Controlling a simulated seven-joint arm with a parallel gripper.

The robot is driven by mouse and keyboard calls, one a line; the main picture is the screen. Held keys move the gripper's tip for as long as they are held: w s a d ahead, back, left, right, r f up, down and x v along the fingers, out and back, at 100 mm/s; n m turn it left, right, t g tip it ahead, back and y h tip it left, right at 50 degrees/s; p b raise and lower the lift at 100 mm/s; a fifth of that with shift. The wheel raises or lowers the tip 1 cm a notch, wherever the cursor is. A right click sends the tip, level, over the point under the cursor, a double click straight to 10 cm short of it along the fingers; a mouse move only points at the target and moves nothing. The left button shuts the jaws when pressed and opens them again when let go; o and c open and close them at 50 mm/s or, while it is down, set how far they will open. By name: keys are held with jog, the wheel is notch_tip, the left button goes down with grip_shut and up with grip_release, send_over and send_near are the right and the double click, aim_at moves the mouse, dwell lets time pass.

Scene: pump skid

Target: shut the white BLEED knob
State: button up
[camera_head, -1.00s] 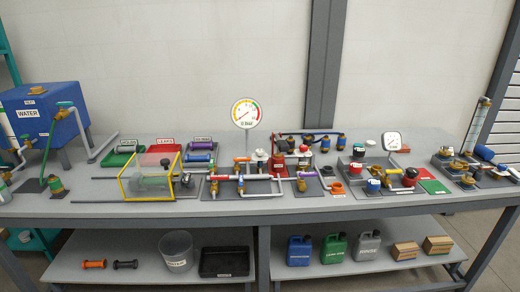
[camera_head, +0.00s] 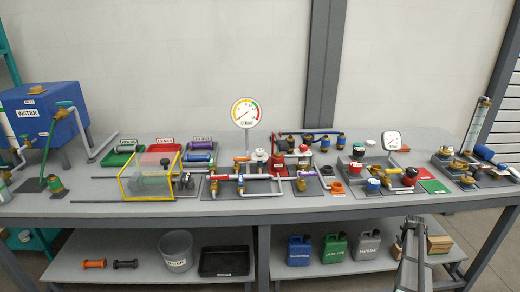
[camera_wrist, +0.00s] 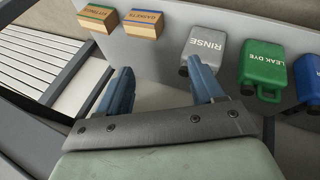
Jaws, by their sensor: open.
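A small white knob (camera_head: 259,155) stands among the valves and pipes at the middle of the bench in the head view. Its lettering is too small to read, so I cannot tell whether it is the BLEED knob. Other white-topped parts stand nearby, such as one at the red fitting (camera_head: 303,150). My gripper (camera_wrist: 163,82) is open and empty in the wrist view, its two blue fingers wide apart. It is low by the front right of the bench, well away from the knob, and faces the lower shelf. No knob shows in the wrist view.
A grey RINSE jug (camera_wrist: 205,52), a green LEAK DYE jug (camera_wrist: 263,68) and two cartons (camera_wrist: 145,24) stand on the lower shelf. A round gauge (camera_head: 245,112) rises behind the valves. A yellow-framed clear guard (camera_head: 150,176) stands left of them. The bench's front edge (camera_head: 330,207) lies between.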

jog(key=w+d+r+n+t+h, duration=0.1)
jog(key=w+d+r+t+h, duration=0.2)
jog(key=d+r, duration=2.35)
jog(key=w+a+r+n+g+y, duration=0.1)
jog(key=w+a+r+n, duration=0.15)
jog(key=w+a, duration=0.65)
jog(key=w+a+r+n+y, duration=0.1)
jog(key=w+a+r, duration=0.3)
jog(key=w+a, duration=0.5)
jog(key=w+a+r+y, duration=0.1)
jog(key=w+a, duration=0.2)
jog(key=a, duration=0.5)
jog(key=w+a+r+n+g+y, duration=0.1)
jog(key=w+a, duration=0.1)
jog(key=a, duration=0.7)
jog(key=w+a+r+n+g+y, duration=0.1)
jog(key=w+a, duration=0.2)
jog(key=a, duration=0.6)
jog(key=shift+w+r, duration=0.15)
jog(key=shift+w, duration=0.2)
jog(key=w+a+r+n+g+y, duration=0.1)
jog(key=w+a+r, duration=0.1)
jog(key=a, duration=0.8)
jog(key=w+a+r+n+g+y, duration=0.1)
jog(key=a+r, duration=0.1)
jog(key=a, duration=0.9)
notch_tip(320, 180, up, 4)
jog(key=n+g, duration=0.3)
send_over(260, 150)
notch_tip(260, 150, down, 13)
